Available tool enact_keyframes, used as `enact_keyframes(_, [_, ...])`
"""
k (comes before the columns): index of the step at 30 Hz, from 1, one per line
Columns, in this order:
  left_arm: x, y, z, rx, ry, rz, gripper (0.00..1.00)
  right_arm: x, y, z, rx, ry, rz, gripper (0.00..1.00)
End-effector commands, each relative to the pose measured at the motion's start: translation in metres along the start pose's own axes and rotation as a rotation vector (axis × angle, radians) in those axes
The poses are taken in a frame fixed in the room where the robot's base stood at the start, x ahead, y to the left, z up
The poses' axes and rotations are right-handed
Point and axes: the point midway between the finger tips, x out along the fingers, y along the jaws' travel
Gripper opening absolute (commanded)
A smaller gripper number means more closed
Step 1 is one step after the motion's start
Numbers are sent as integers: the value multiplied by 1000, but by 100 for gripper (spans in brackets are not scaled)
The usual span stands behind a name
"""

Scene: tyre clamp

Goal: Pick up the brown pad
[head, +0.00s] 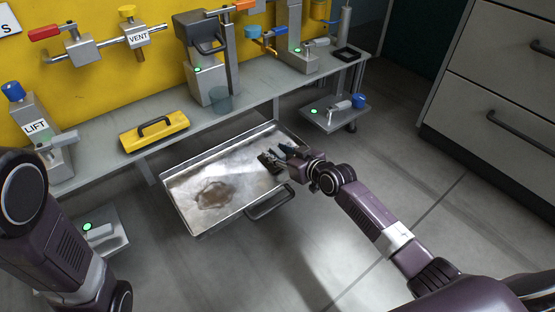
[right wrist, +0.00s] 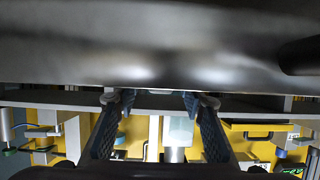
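A brown patch (head: 212,194) with an uneven outline lies on the floor of a shallow metal tray (head: 238,164) in the head view. It looks flat, and I cannot tell whether it is the pad or a stain. No other clearly brown pad shows. My right gripper (head: 275,157) is over the right part of the tray, apart from the brown patch and to its upper right. In the right wrist view its two fingers (right wrist: 158,101) stand wide apart with nothing gripped between them. My left arm shows at the left edge, but its gripper is out of view.
The tray has a dark front handle (head: 270,203) and sits below a grey shelf (head: 245,107).

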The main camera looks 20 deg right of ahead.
Motion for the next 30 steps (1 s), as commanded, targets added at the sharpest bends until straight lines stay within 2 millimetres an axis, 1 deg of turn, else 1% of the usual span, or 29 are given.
enact_keyframes(2, [0, 0, 0, 0, 0, 0, 27, 0, 0, 0, 0, 0, 0, 38])
enact_keyframes(3, [0, 0, 0, 0, 1, 0, 27, 0, 0, 0, 0, 0, 0, 36])
enact_keyframes(12, [0, 0, 0, 0, 1, 1, 27, 0, 0, 0, 0, 0, 0, 2])
enact_keyframes(13, [0, 0, 0, 0, 1, 1, 27, 0, 0, 0, 0, 0, 0, 0])
enact_keyframes(23, [1, 0, 0, 0, 0, 1, 27, -1, 0, -2, 0, 1, 0, 0])
enact_keyframes(26, [3, -1, 1, 0, 0, 0, 27, -2, 0, -5, 0, 2, 0, 0])
enact_keyframes(30, [11, -2, 4, 0, -1, 0, 27, -6, 0, -15, 0, 2, 0, 0])
